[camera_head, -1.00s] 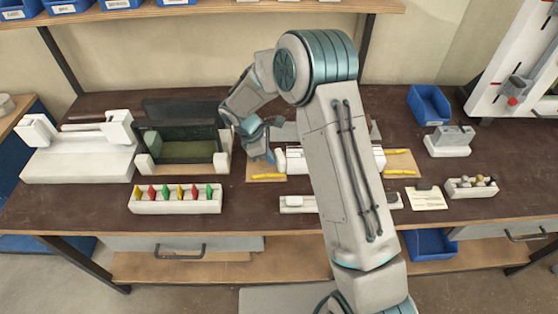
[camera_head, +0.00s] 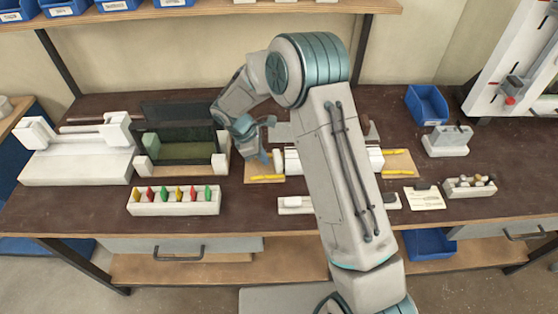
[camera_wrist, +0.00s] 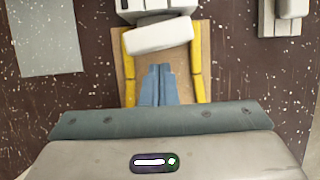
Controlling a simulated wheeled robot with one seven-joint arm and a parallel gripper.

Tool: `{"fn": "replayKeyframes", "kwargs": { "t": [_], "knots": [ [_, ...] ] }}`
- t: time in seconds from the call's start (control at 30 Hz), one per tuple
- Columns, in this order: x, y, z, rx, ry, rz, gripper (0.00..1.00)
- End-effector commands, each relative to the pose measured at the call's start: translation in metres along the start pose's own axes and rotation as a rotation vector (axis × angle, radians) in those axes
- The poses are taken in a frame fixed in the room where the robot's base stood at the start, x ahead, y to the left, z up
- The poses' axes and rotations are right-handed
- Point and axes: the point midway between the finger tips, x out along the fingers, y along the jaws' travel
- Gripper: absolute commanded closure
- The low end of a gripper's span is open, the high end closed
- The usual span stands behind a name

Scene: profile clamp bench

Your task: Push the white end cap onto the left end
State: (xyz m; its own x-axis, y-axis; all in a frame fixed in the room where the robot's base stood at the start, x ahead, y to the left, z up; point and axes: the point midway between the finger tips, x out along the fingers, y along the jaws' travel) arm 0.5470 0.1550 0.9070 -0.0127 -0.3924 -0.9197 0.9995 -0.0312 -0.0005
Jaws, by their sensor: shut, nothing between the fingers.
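The white end cap (camera_wrist: 158,37) lies just ahead of my fingertips in the wrist view, slightly skewed, its right side farther from me. It also shows as a small pale block (camera_head: 278,160) in the head view. Just beyond it is the left end of the white clamped part (camera_head: 292,160), also seen in the wrist view (camera_wrist: 152,8). I cannot tell whether cap and part touch. My gripper (camera_wrist: 157,70) is shut and empty, its blue fingers pointing at the cap with a small gap showing. It also shows in the head view (camera_head: 264,157). My arm hides the part's middle.
Yellow strips (camera_wrist: 130,66) flank the cap on the tan board (camera_head: 253,170). A green-bedded fixture (camera_head: 183,152) stands to the left, a rack of coloured pegs (camera_head: 174,203) in front of it. A white rail (camera_head: 296,204) lies at the front.

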Motion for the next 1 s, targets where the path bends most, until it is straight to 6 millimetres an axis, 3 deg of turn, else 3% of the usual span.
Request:
{"fn": "replayKeyframes", "kwargs": {
  "t": [0.8,1.0],
  "knots": [
    [-0.063,0.001,0.028,0.004,0.003,0.0,1.0],
    [-0.07,0.001,0.03,0.003,0.003,0.0,1.0]
  ]
}}
